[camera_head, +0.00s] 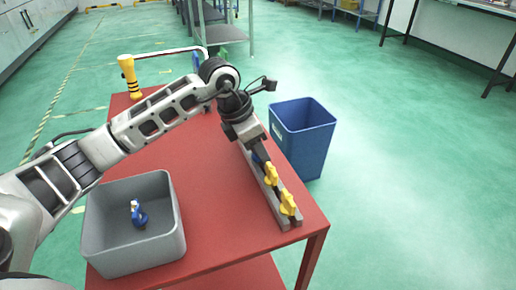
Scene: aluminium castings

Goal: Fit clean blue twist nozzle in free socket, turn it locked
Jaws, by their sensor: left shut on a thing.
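My left gripper (262,161) points down over the grey socket rail (281,216) on the red table. It is shut on a small blue piece, the blue twist nozzle (256,158), which is mostly hidden by the fingers. The nozzle is at the rail, but I cannot tell whether it sits in a socket or is turned. Two yellow nozzles (287,203) stand in the rail, nearer the front; the farther one is right beside my fingers. Another blue nozzle with a whitish part (138,214) lies in the grey bin (173,241). My right gripper is not in view.
The red table (212,190) is clear between bin and rail. A blue waste bin (305,141) stands on the floor right of the table. A yellow-and-black object (130,78) stands at the table's far left, near a white bent tube (165,52). Shelving is behind.

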